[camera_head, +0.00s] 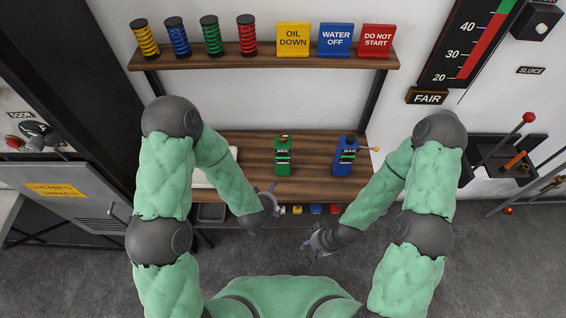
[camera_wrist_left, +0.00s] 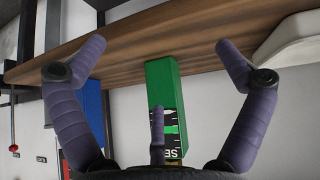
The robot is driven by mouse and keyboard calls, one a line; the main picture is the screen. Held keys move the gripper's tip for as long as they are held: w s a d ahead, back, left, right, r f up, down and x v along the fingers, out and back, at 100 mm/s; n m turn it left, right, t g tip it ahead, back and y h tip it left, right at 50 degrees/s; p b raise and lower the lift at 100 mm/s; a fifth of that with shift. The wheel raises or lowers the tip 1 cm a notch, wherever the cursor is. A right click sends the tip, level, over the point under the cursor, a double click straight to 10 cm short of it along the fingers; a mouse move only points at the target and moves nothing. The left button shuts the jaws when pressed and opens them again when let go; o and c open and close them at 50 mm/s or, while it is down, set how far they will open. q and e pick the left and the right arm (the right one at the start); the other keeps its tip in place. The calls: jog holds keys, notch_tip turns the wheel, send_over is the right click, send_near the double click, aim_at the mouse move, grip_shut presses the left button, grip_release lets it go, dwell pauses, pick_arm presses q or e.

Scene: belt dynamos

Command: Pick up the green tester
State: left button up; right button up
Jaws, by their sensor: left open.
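My left gripper (camera_head: 270,200) is in front of the shelf, below and slightly left of the green tester. In the left wrist view, its purple fingers are spread wide and empty, with the green tester (camera_wrist_left: 163,85) showing between them, apart from them. The blue tester shows partly behind a finger there. My right gripper (camera_head: 318,238) hangs lower, in front of the shelf; its fingers are too small to judge.
The upper shelf (camera_head: 265,60) holds several coloured coils and three signs. A white tray (camera_head: 215,170) lies left on the lower shelf (camera_head: 312,180), partly behind my left arm. Small coloured items (camera_head: 316,209) sit beneath. A lever panel (camera_head: 505,160) is at right.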

aim_at(286, 156)
pick_arm(q)
jog(key=w+d+r+t+b, duration=0.1)
jog(key=w+d+t+b, duration=0.1)
jog(key=w, duration=0.1)
jog(key=w+d+r+t+b, duration=0.1)
jog(key=shift+w+d+r+m+t+y, duration=0.2)
jog(key=shift+d+r+m+t+y, duration=0.1)
jog(key=shift+d+m+y, duration=0.1)
notch_tip(286, 156, up, 4)
jog(key=w+d+t+b, duration=0.2)
jog(key=t, duration=0.1)
jog(key=shift+y, duration=0.4)
jog(key=b+x, duration=0.2)
jog(key=x, duration=0.8)
jog(key=shift+w+d+f, duration=0.1)
pick_arm(e)
notch_tip(286, 156, down, 8)
jog(key=shift+f, duration=0.25)
pick_arm(q)
jog(key=c, duration=1.3)
jog(key=shift+c, duration=1.4)
